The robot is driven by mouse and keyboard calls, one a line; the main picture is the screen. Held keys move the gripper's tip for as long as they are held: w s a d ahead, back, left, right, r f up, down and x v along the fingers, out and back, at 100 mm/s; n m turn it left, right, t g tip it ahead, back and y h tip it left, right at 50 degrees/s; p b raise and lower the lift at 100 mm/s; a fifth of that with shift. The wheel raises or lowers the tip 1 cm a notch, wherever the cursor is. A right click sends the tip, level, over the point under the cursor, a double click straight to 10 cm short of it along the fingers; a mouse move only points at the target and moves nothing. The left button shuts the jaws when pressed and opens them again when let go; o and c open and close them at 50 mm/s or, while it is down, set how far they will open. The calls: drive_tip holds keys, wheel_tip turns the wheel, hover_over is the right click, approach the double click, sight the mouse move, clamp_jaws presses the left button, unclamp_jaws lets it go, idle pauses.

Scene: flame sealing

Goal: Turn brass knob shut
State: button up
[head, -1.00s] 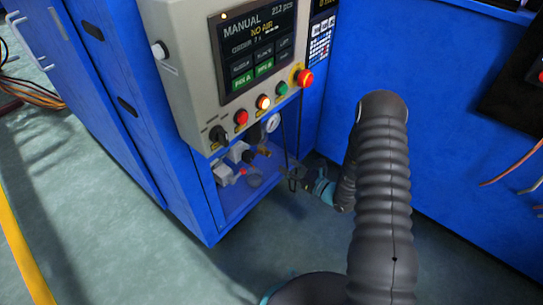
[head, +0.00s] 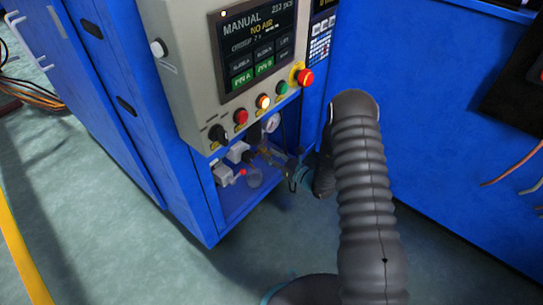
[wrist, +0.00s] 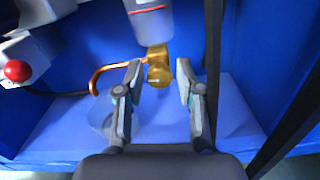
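The brass knob (wrist: 160,75) shows in the wrist view at the lower end of a brass fitting, under a grey-white cylinder. My gripper (wrist: 160,72) is open, with one finger on each side of the knob and a visible gap at both sides. Whether the knob lies fully between the fingertips in depth I cannot tell. In the head view my gripper (head: 284,162) reaches into the open lower bay of the blue cabinet. The knob is too small to make out clearly there, and my arm hides part of the bay's right side.
A copper pipe (wrist: 106,71) bends beside the fitting. A red ball-ended lever (wrist: 17,71) is at the left. A dark upright post (wrist: 213,60) stands close right of my gripper. The control panel (head: 193,60) overhangs the bay, its screen (head: 258,42) reading "NO AIR". A gauge (head: 272,124) sits below it.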

clamp_jaws()
drive_tip(key=shift+m, duration=0.4)
drive_tip(key=m, duration=0.5)
drive_tip(key=shift+w+d+m, duration=0.1)
drive_tip(key=shift+m, duration=0.3)
drive_tip(key=m, duration=0.5)
drive_tip(key=shift+p, duration=0.35)
drive_tip(key=m, duration=0.4)
drive_tip(key=shift+m+p, duration=0.3)
drive_tip(key=shift+w+d, duration=0.1)
